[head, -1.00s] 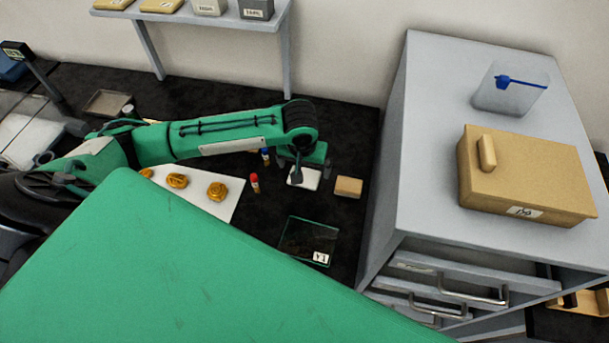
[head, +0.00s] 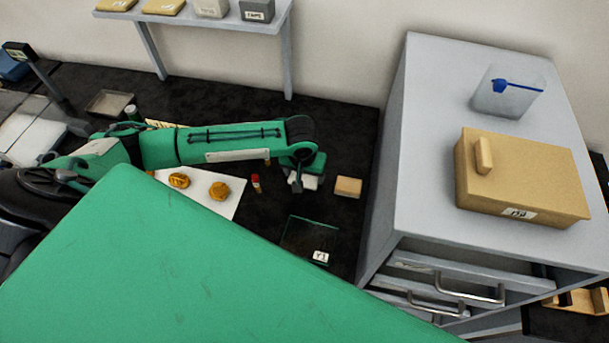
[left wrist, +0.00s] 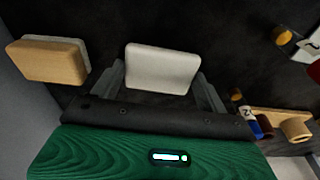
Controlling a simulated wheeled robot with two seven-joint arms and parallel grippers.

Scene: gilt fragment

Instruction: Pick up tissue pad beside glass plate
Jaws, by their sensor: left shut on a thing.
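The white tissue pad (head: 310,182) is at my left gripper (head: 301,184) in the head view, partly hidden by it. In the left wrist view the pad (left wrist: 163,66) lies between the two fingers of the gripper (left wrist: 163,80), which is shut on it. I cannot tell whether the pad is clear of the dark bench. The glass plate (head: 305,238), clear with a green edge and a white label, lies flat on the bench in front of the pad. My right gripper is not in view.
A tan block (head: 348,187) sits just right of the pad and also shows in the left wrist view (left wrist: 45,60). A red-capped vial (head: 256,183) stands to the left, near a white sheet (head: 212,207) with golden pieces. A grey cabinet (head: 420,165) bounds the right side.

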